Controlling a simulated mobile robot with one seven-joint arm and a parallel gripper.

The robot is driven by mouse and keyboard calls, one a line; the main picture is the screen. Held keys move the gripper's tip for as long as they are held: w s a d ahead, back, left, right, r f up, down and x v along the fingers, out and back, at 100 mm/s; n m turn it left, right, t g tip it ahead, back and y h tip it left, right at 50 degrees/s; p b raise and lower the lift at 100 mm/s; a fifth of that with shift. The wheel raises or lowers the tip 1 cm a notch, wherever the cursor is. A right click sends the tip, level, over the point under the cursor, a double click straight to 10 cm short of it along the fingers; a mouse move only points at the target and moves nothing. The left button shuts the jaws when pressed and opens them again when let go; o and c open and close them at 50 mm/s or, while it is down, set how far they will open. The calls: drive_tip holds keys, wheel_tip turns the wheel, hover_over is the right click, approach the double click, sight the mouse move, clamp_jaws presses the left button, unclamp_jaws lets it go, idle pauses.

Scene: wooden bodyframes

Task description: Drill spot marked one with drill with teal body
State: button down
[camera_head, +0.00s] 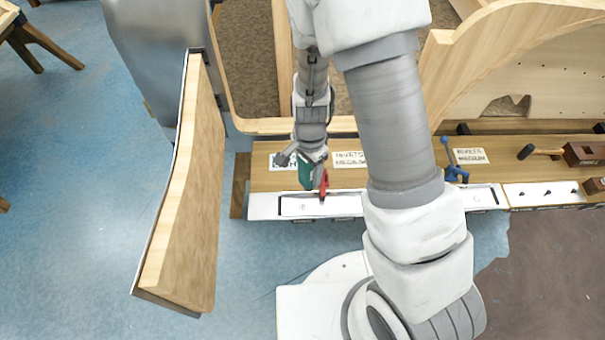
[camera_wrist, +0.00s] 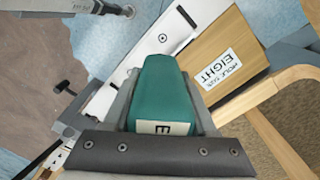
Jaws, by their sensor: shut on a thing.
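The drill with the teal body (camera_head: 305,171) hangs below my gripper (camera_head: 310,150), over the left end of the workbench. My gripper is shut on it. In the wrist view the teal body (camera_wrist: 160,85) fills the space between my fingers (camera_wrist: 163,103), with a pale label showing part of a letter. The drill's bit and tip cannot be made out. A white board (camera_head: 335,205) lies along the bench's front edge, just below the drill in the picture, and bears small marks. I cannot read a number one on it.
A red tool (camera_head: 323,184) shows beside the drill. A blue tool (camera_head: 453,172) and brown wooden tools (camera_head: 583,154) stand further right on the bench (camera_head: 400,153). A tall curved wooden panel (camera_head: 190,190) stands left.

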sight(302, 185)
drive_tip(key=shift+s+a+r+m, duration=0.15)
drive_tip(key=shift+a+m, duration=0.25)
drive_tip(key=shift+m, duration=0.05)
drive_tip(key=shift+s+a+r+m, duration=0.1)
drive_tip(key=shift+s+a+m, duration=0.05)
drive_tip(key=shift+a+m, duration=0.3)
wheel_tip(302, 185, down, 8)
drive_tip(key=b, duration=0.7)
drive_tip(key=shift+f+b, duration=0.25)
drive_tip(key=shift+b, duration=0.05)
drive_tip(key=shift+s+d+f, duration=0.1)
drive_tip(key=shift+s+f, duration=0.05)
drive_tip(key=shift+f, duration=0.2)
idle(1.0)
idle(0.5)
drive_tip(key=shift+f+b, duration=0.55)
drive_tip(key=shift+b, duration=0.1)
idle(0.5)
drive_tip(key=shift+r, duration=0.2)
drive_tip(key=shift+r+p, duration=1.45)
drive_tip(key=shift+r, duration=0.2)
drive_tip(key=shift+r+p, duration=2.3)
drive_tip(key=shift+r, duration=0.15)
